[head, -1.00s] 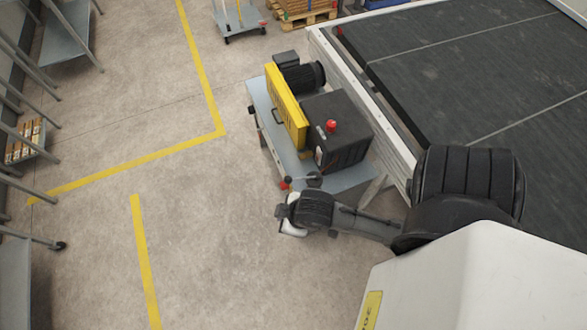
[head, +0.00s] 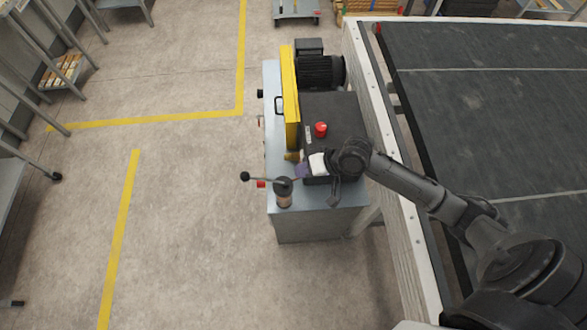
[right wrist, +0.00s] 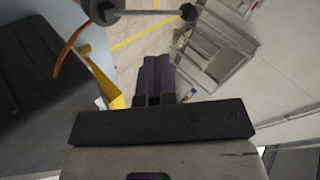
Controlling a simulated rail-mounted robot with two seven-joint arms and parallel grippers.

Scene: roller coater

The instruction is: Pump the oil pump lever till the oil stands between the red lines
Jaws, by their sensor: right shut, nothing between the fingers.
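The oil pump (head: 283,197) is a small upright cylinder with a dark top, on the front of the grey machine base. Its lever (head: 262,180) is a thin rod that points left and ends in a black ball knob (head: 245,176). In the right wrist view the lever (right wrist: 150,13) crosses the top, with the knob (right wrist: 188,12) beyond the fingertips. My right gripper (head: 302,171) is beside the pump, over the front of the black box; its purple fingers (right wrist: 155,75) are shut and empty, apart from the lever. Oil level and red lines are too small to tell. My left gripper is out of view.
The black box (head: 335,118) carries a red button (head: 321,129), with a yellow guard (head: 290,100) on its left and a motor (head: 322,70) behind. The conveyor's white side rail (head: 385,160) runs on the right. Floor left of the machine is clear.

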